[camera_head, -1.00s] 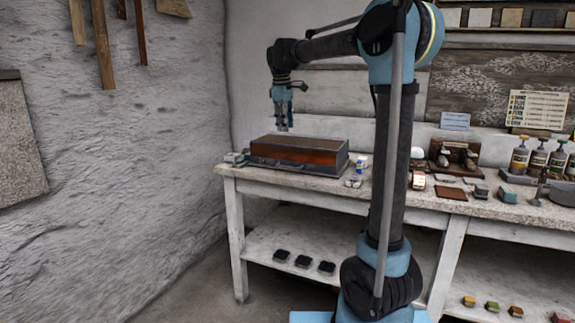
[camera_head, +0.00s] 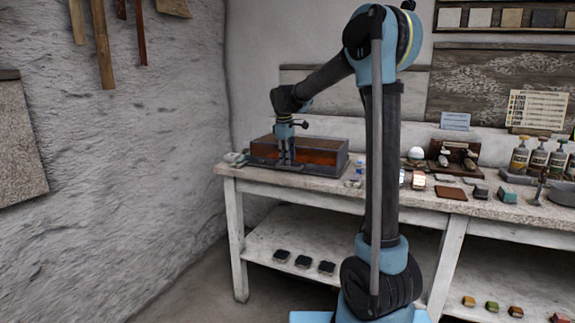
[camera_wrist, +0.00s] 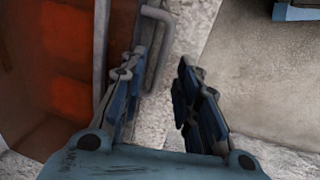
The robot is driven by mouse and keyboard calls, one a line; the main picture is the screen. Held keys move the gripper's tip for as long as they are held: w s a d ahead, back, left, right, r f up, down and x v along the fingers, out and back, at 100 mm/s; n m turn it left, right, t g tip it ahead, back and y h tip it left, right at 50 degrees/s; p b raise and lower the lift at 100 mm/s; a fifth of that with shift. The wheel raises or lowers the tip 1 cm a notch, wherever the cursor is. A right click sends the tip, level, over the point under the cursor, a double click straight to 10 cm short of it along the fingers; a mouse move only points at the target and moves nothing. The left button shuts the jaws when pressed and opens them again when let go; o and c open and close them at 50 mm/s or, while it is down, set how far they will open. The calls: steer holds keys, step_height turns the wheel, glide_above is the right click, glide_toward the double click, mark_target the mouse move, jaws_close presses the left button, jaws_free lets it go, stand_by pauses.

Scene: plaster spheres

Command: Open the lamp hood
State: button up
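A grey bar handle (camera_wrist: 165,42) sticks out from the hood's front edge. My gripper (camera_head: 285,162) is lowered at the hood's front, pointing down. In the wrist view my gripper (camera_wrist: 160,64) is open, with the handle between its spread fingers. I cannot tell whether a finger touches it.
The bench top (camera_head: 341,188) has small bottles and blocks right of the hood. A small grey item (camera_head: 235,158) sits at its left end. Pump bottles (camera_head: 537,160) stand far right. A plaster wall closes the left side. Dark pads (camera_head: 304,261) lie on the lower shelf.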

steer(key=shift+w+d+f, duration=0.1)
steer(key=shift+w+f, duration=0.05)
steer(key=shift+f, duration=0.55)
steer(key=shift+w+f, duration=0.1)
steer(key=shift+f, duration=0.55)
jaws_close()
